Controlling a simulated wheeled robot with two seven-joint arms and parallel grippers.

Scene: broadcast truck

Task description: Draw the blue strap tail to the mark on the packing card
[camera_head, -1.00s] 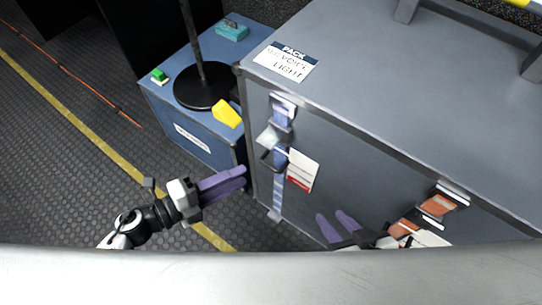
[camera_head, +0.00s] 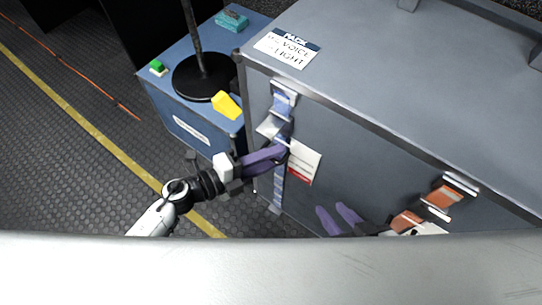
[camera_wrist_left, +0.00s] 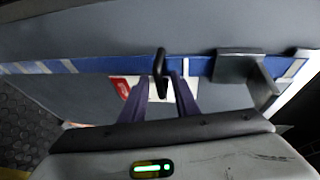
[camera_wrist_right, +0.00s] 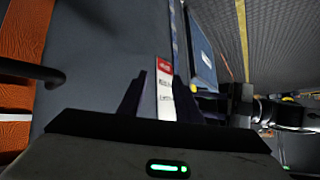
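A blue strap (camera_head: 279,190) with pale bands hangs down the front of the grey case, below a metal buckle (camera_head: 270,127). In the left wrist view the strap (camera_wrist_left: 95,65) runs across, with a dark loop (camera_wrist_left: 160,75) in front of it. My left gripper (camera_head: 284,153) is at the strap below the buckle, fingers apart on either side of the loop; contact is unclear. A white card with a red band (camera_head: 304,163) is right of the strap. A "PACK VOICE LIGHT" card (camera_head: 287,47) lies on the case top. My right gripper (camera_head: 335,213) is open and empty before the case.
An orange strap (camera_head: 442,197) with metal buckles is on the case at right, near my right arm. A blue cabinet (camera_head: 185,125) at left carries a black pole base (camera_head: 205,77), a yellow block (camera_head: 227,105) and small green and teal items. The floor at left is open.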

